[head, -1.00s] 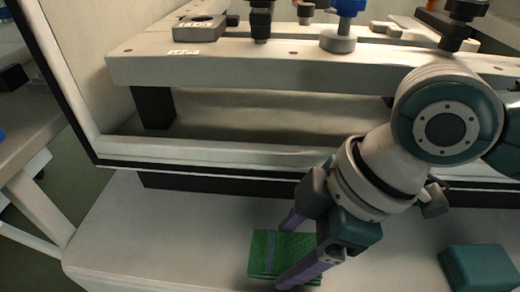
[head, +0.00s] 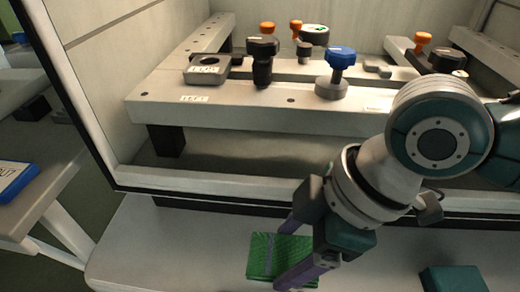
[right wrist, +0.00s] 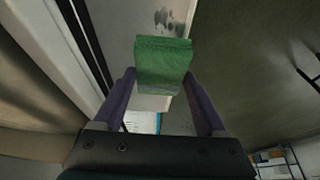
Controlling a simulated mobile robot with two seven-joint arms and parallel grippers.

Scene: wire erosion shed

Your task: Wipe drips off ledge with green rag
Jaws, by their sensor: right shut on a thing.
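The green rag (head: 262,258) is a folded, ribbed cloth held between the purple fingers of my right gripper (head: 284,256), above the pale ledge (head: 160,245) in front of the machine. In the right wrist view, the rag (right wrist: 163,62) spans the gap between the fingertips, and the ledge (right wrist: 133,22) runs beyond it. Dark drips (right wrist: 163,18) show on the pale surface just past the rag's edge. They do not show in the head view, where arm and rag cover part of the ledge. I cannot tell whether the rag touches the ledge. My left gripper is out of view.
Behind the ledge is the machine's tub with a raised rim (head: 230,187). Inside stands a pale clamping frame (head: 225,116) with a blue knob (head: 341,58) and black clamps. A side table (head: 45,200) with a blue-edged sign (head: 14,180) stands left. The ledge's left part is clear.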

